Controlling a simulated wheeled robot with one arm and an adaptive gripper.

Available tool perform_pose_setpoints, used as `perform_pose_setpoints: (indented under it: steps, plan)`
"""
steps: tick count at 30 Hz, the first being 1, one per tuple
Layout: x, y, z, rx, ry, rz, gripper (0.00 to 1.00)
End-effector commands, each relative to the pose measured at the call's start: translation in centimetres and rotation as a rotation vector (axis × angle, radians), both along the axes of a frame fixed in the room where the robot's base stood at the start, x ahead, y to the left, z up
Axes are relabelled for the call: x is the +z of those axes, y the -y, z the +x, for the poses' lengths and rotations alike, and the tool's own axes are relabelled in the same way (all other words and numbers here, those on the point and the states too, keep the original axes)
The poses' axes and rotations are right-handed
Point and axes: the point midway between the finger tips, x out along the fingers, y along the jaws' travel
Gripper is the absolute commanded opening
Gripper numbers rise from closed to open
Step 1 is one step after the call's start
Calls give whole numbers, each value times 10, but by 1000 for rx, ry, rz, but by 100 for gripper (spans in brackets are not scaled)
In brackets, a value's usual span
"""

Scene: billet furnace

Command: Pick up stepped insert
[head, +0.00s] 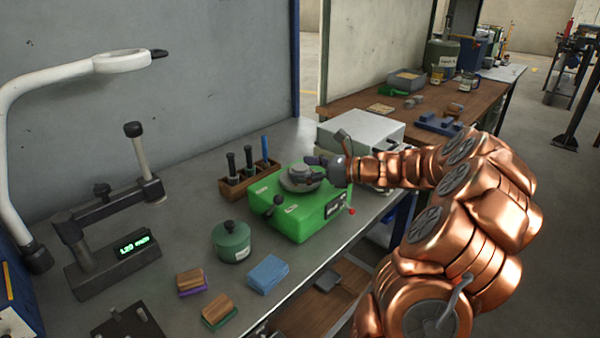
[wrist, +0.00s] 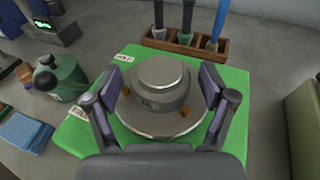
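The stepped insert (wrist: 162,74) is a grey round metal piece with a narrower top step. It sits on a round metal plate (wrist: 133,130) on top of the green machine (head: 309,218). In the head view the insert (head: 300,170) is small and partly hidden by my gripper (head: 312,170), which comes in from the right. In the wrist view my gripper (wrist: 160,86) is open, with one dark finger pad on each side of the insert. Gaps show between the pads and its sides.
A wooden rack (head: 246,182) with upright tools stands just behind the green machine. A dark green lidded pot (head: 231,242) and a blue cloth (head: 268,274) are at its left and front. A grey box (head: 362,130) stands to the right behind. A lamp (head: 122,61) hangs over the left.

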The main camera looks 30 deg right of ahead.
Motion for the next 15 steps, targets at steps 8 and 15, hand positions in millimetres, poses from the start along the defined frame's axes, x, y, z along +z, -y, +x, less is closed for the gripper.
perform_pose_setpoints:
  steps: [8, 15]
  plan:
    - [0, 0, 0, 0, 0, 0, 49]
    - [0, 0, 0, 0, 0, 0, 24]
